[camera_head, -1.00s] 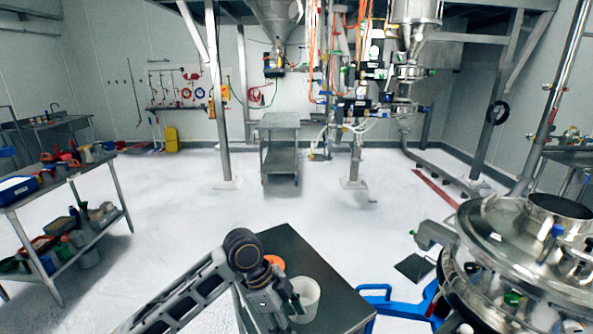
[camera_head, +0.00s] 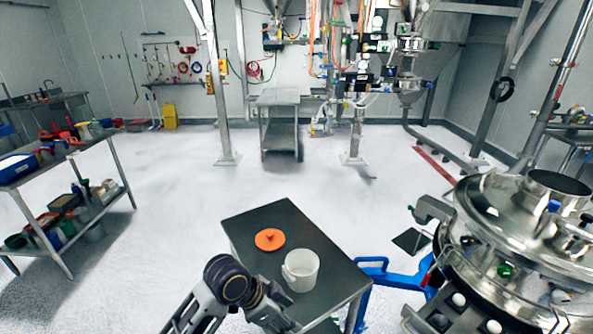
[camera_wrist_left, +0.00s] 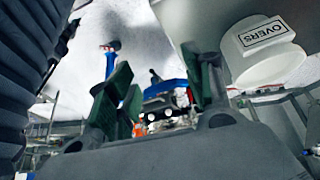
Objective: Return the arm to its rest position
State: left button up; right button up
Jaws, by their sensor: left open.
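My left arm comes in at the bottom of the head view, with its wrist low in front of the small dark table (camera_head: 255,220). My left gripper (camera_wrist_left: 160,88) is open, with its two green-padded fingers apart and nothing between them. In the head view the gripper is only partly seen at the bottom edge. A white container (camera_head: 300,268) stands upright on the table, apart from the gripper. In the left wrist view the white container (camera_wrist_left: 285,68) shows at upper right with a label reading OVERS. An orange lid (camera_head: 269,239) lies on the table beside it. My right gripper is out of view.
A large steel sifter (camera_head: 500,220) stands at the right, with a blue frame (camera_head: 395,280) between it and the table. A shelf table (camera_head: 75,155) with tools and bins is at the left. The floor (camera_head: 180,200) between is clear.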

pick_arm(q)
jog(key=s+a+f+n+t+y, duration=0.1)
jog(key=s+a+f+n+y, duration=0.25)
jog(key=s+a+n, duration=0.45)
jog(key=s+a+f+n+t+y, duration=0.1)
jog(key=s+a+f+n+y, duration=0.25)
jog(key=a, duration=0.85)
notch_tip(320, 180, down, 34)
jog(key=s+g+h, duration=0.1)
jog(key=s+g, duration=0.1)
jog(key=s+a+f, duration=0.1)
jog(key=s+f, duration=0.9)
jog(key=s, duration=0.1)
jog(key=s+a+f, duration=0.2)
jog(key=s+f, duration=0.8)
jog(key=s, duration=0.1)
jog(key=shift+s+a+g, duration=0.2)
jog(key=shift+a+g, duration=0.05)
jog(key=shift+g, duration=0.15)
jog(key=shift+w, duration=0.2)
